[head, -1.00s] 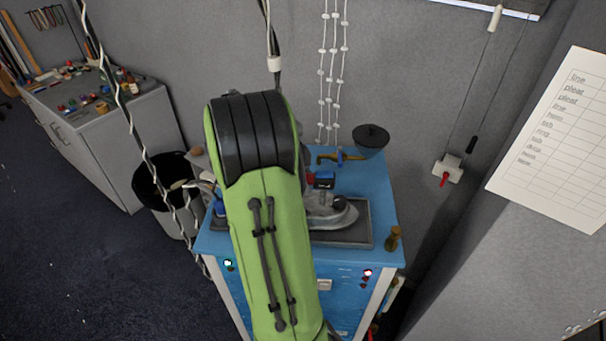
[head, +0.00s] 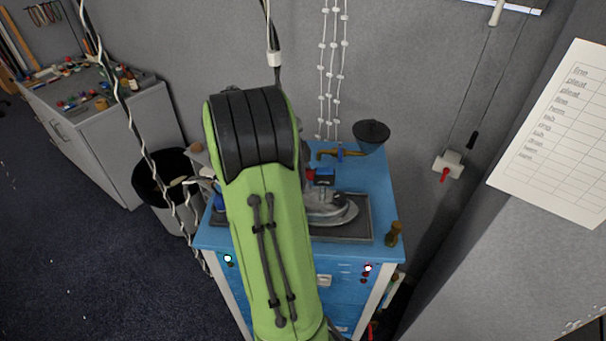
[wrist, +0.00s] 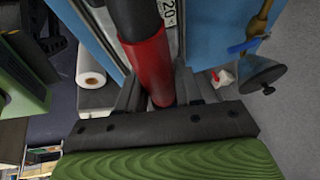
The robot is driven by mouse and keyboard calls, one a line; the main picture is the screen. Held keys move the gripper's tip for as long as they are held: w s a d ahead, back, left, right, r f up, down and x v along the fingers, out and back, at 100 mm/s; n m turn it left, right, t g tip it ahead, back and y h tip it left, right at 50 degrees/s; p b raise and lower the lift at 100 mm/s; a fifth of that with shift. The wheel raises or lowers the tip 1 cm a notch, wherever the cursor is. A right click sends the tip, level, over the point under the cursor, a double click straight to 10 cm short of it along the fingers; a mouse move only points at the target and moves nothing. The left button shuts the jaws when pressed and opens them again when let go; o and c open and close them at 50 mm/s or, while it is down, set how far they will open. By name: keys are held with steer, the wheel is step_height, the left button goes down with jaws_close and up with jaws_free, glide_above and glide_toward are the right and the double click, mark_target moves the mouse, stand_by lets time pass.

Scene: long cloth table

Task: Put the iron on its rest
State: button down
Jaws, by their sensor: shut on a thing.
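A grey metal iron (head: 326,202) is over the dark tray (head: 358,230) on top of the blue cabinet, just right of my green arm. A paler plate edge shows under it; I cannot tell whether the two touch. In the wrist view my gripper (wrist: 155,98) is shut on a red handle (wrist: 150,68) with a black part above it. This handle seems to be the iron's. In the head view my arm hides the gripper and the iron's left end.
A brass tap with a blue lever (head: 340,154) and a black bowl (head: 371,134) stand at the cabinet's back. A small brown knob-shaped thing (head: 394,233) is at its right edge. A black bin (head: 165,180) stands left. White beaded strings (head: 331,75) hang behind.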

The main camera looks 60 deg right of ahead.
steer(key=shift+f+b, duration=0.55)
steer(key=shift+b, duration=0.1)
steer(key=c, duration=0.7)
jaws_free()
steer(key=shift+o, duration=0.2)
steer(key=p+v, duration=0.4)
steer(key=v, duration=1.1)
steer(key=shift+r+p, duration=0.35)
steer(key=shift+p, duration=0.05)
steer(key=shift+w+a, duration=0.1)
steer(key=shift+w, duration=0.05)
